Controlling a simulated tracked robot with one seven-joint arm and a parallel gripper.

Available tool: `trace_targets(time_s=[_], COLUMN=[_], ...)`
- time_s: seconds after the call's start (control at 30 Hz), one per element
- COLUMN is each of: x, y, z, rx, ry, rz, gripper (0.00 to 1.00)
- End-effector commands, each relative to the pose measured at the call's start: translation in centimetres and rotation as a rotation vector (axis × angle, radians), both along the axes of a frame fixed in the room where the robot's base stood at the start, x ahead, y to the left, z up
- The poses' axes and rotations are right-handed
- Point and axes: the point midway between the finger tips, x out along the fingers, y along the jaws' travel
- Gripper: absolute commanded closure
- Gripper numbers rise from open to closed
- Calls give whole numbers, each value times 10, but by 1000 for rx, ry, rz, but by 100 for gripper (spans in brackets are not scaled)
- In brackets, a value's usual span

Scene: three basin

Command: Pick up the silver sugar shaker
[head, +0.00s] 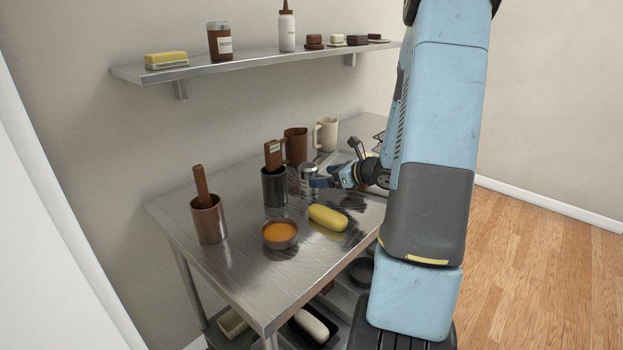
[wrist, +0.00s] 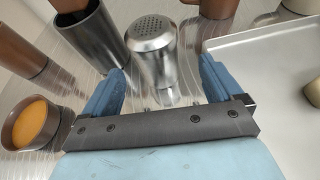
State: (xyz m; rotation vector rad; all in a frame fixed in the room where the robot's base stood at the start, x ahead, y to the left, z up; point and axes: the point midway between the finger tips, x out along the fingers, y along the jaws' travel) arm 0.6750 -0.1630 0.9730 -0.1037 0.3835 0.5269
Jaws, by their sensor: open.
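The silver sugar shaker (wrist: 152,50) stands upright on the steel table, its perforated domed top showing in the wrist view. In the head view the shaker (head: 307,176) is partly hidden by my gripper (head: 320,181). In the wrist view my gripper (wrist: 163,82) is open, with its blue fingers on either side of the shaker's lower body. The left finger looks close to the shaker, and a gap shows at the right finger. I cannot tell whether either finger touches it.
A dark metal cup (head: 275,188) holding a brown item stands just left of the shaker. A brown mug (head: 296,146) and cream mug (head: 326,133) stand behind. An orange-filled bowl (head: 279,235) and yellow loaf (head: 327,218) lie in front. A tray (wrist: 270,60) is at right.

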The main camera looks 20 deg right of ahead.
Motion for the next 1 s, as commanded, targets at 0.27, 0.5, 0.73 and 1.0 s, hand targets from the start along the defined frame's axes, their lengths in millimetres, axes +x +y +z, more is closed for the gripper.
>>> trace_targets(time_s=[0.27,0.5,0.73,1.0], x=[16,38,55,56], y=[10,26,36,36], z=[-8,-16,-24,-24], rx=[1,0,0,-1], ry=[0,0,0,-1], rz=[2,3,1,-1], gripper=[7,7,7,9])
